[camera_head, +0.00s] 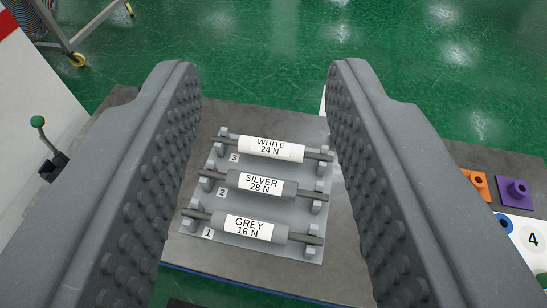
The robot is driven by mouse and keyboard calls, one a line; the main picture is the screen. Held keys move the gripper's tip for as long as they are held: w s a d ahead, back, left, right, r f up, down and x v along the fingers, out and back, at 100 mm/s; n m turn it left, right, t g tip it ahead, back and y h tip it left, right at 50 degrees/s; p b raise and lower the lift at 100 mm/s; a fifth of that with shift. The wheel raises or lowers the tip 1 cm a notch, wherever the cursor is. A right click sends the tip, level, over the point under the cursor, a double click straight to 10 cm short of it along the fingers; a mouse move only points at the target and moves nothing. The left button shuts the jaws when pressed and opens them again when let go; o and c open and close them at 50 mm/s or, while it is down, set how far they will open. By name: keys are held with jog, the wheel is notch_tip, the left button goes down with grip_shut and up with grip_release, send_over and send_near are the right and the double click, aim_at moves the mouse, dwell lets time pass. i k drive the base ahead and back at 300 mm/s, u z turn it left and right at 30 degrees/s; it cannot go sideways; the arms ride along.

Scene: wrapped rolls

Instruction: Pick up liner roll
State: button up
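Three wrapped rolls lie level on a grey rack (268,249), one behind another. The nearest roll, labelled GREY 16 N (249,228), rests at slot 1. The middle roll, SILVER 28 N (261,184), rests at slot 2. The farthest, WHITE 24 N (271,148), rests at slot 3. Dark rod ends stick out of each roll onto the rack's supports. None carries a readable "liner" label. My gripper (264,85) is open and empty, its studded fingers wide apart to either side of the rack in the picture. I cannot tell its height above the rolls.
The rack stands on a dark grey tabletop (335,240). A green-knobbed lever (38,122) stands at left. Green floor (265,50) and a wheeled metal frame (70,42) lie beyond.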

aim_at(245, 145)
jog(key=k, duration=0.4)
jog(key=z, duration=0.25)
jog(key=i, duration=1.35)
jog(key=z, duration=0.15)
